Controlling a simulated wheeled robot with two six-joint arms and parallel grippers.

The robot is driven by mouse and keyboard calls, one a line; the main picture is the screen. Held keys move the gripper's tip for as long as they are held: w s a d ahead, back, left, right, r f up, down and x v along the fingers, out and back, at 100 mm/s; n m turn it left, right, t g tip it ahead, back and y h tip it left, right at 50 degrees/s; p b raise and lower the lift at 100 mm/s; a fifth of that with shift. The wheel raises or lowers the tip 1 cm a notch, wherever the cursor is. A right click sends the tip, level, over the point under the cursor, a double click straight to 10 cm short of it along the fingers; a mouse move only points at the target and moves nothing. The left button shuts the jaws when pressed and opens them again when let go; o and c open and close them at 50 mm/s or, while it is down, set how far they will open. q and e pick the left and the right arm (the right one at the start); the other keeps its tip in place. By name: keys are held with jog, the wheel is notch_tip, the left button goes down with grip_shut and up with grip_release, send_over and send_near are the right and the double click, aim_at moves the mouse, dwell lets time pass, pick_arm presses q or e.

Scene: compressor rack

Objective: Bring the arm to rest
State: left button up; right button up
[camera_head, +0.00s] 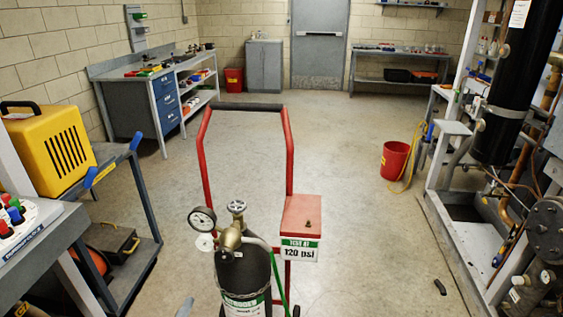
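Neither of my grippers can be made out in the head view. A small grey shape (183,307) shows at the bottom edge, left of the cylinder; I cannot tell what it is. A dark gas cylinder (243,275) with a brass valve and a round gauge (202,220) stands upright at the bottom centre. It stands at a red hand truck (289,160) with a dark top bar. A red box (301,217) with a sign reading "TEST AT 120 psi" (300,249) is at the truck's right side.
The compressor rack (433,185) with a tall black cylinder (510,80) stands at right. A red bucket (395,160) is beside it, and a small black object (440,287) lies on the floor. A cart with a yellow case (50,150) is at left. The middle floor is clear.

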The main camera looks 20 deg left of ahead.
pick_arm(q)
jog(key=shift+f, duration=0.1)
jog(key=s+d+f+n+g+h, duration=0.1)
jog(key=s+f+n+g, duration=0.2)
jog(key=f, duration=1.3)
jog(key=s+f+n+g+h, duration=0.15)
jog(key=f+g, duration=0.35)
jog(key=f, duration=1)
jog(key=s+a+f+n+g+p, duration=0.1)
jog(key=s+f+g, duration=0.3)
jog(key=s+f, duration=0.5)
jog(key=s+a+f+n+g, duration=0.1)
jog(key=s+f+n+g, duration=0.2)
jog(key=s+f, duration=0.5)
jog(key=s+g+h, duration=0.1)
jog(key=s, duration=0.4)
jog(key=shift+s+a+f+p, duration=0.3)
jog(key=shift+a+f+p, duration=0.05)
jog(key=shift+a+f, duration=0.05)
jog(key=shift+n, duration=0.25)
